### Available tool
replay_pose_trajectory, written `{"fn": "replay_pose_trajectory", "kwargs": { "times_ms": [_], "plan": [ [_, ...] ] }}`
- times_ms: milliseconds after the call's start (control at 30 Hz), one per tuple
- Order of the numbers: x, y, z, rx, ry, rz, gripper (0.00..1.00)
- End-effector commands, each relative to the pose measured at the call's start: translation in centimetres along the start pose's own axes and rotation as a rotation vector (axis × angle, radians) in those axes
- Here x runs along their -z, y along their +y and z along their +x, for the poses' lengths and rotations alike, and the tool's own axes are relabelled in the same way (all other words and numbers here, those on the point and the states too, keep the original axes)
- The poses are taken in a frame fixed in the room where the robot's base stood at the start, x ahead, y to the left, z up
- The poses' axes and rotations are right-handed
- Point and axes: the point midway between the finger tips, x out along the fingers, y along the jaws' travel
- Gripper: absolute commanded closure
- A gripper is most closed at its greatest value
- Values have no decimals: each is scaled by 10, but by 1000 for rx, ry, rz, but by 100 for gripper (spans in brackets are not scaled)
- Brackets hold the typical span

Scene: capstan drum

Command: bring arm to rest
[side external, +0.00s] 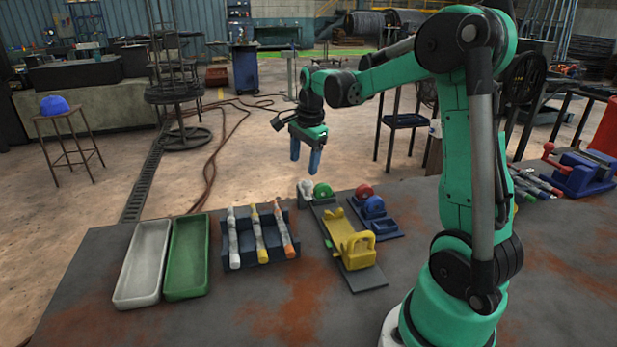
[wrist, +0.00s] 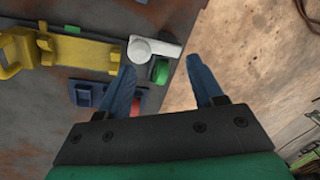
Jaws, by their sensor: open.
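My gripper (side external: 305,160) has two blue fingers that point down, apart from each other with nothing between them. It hangs in the air above and behind the far edge of the workbench (side external: 110,270). In the wrist view my gripper (wrist: 168,95) is open and empty over the table edge and the bare floor. A yellow part (side external: 357,248) on a grey plate, a green drum (side external: 322,190) with a white piece (side external: 306,188), and a red and blue pair of parts (side external: 373,205) stand on the bench below.
A white tray (side external: 143,262), a green tray (side external: 187,255) and a dark rack (side external: 262,252) with three marker-like sticks are on the left of the bench. A blue and red vise (side external: 582,172) is at the right. The air around my gripper is clear.

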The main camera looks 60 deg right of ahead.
Motion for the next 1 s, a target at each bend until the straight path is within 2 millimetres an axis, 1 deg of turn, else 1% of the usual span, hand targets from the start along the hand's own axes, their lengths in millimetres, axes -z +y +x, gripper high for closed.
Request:
{"fn": "replay_pose_trajectory", "kwargs": {
  "times_ms": [33,100,167,200,267,300,400,500,600,700,1000],
  "plan": [
    [-22,5,-10,34,3,-147,40],
    [-51,14,-22,89,16,-383,40],
    [-74,24,-30,138,32,-585,40],
    [-88,32,-34,171,44,-717,40],
    [-108,45,-39,221,67,-915,40],
    [-120,55,-41,255,85,-1044,40],
    [-144,77,-43,334,135,-1338,40],
    [-161,95,-41,399,187,-1568,40],
    [-171,107,-39,444,228,-1721,40],
    [-176,113,-37,468,252,-1801,40],
    [-177,114,-36,474,260,-1823,40]
  ]
}}
